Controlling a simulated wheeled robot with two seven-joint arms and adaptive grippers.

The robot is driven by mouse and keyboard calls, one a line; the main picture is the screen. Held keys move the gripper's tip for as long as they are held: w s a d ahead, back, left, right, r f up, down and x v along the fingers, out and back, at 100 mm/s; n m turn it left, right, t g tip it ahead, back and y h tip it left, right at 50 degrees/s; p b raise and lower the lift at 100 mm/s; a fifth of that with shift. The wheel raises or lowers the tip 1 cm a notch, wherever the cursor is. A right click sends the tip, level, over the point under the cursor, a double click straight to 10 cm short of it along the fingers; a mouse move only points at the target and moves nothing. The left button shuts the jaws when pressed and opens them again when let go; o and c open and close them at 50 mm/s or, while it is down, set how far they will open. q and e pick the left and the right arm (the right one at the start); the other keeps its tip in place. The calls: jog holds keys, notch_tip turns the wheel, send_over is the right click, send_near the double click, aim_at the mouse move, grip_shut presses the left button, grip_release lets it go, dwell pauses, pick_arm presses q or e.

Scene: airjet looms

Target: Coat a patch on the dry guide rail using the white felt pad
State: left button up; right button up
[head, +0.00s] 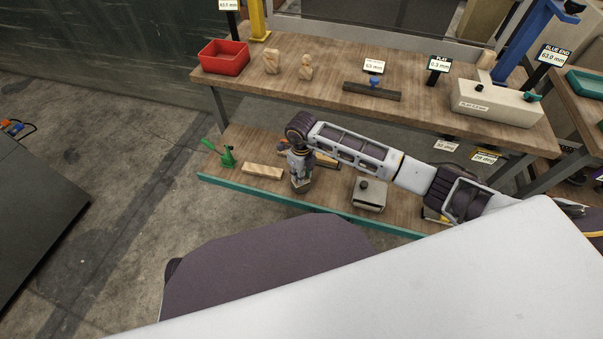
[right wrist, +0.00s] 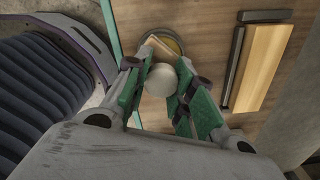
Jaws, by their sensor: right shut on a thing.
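My right gripper (head: 301,181) points down over the lower shelf, and its green fingers (right wrist: 158,97) are shut on a rounded white thing (right wrist: 162,80), which looks like the white felt pad. The pad is at a round dish with a yellowish rim (right wrist: 168,42); I cannot tell whether they touch. In the head view the gripper hides the pad. A long dark bar with a blue knob (head: 372,91) lies on the upper bench top and may be the guide rail; its dryness cannot be told. My left gripper is not in view.
A teal lip (head: 260,194) edges the shelf. The upper bench holds a red bin (head: 223,57) and a pale box (head: 497,103).

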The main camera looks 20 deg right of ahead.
jog(key=shift+f+b, duration=0.3)
jog(key=shift+f, duration=0.3)
dwell(2.3)
jog(key=shift+r, duration=0.1)
jog(key=shift+r+p, duration=2.65)
jog(key=shift+r, duration=0.85)
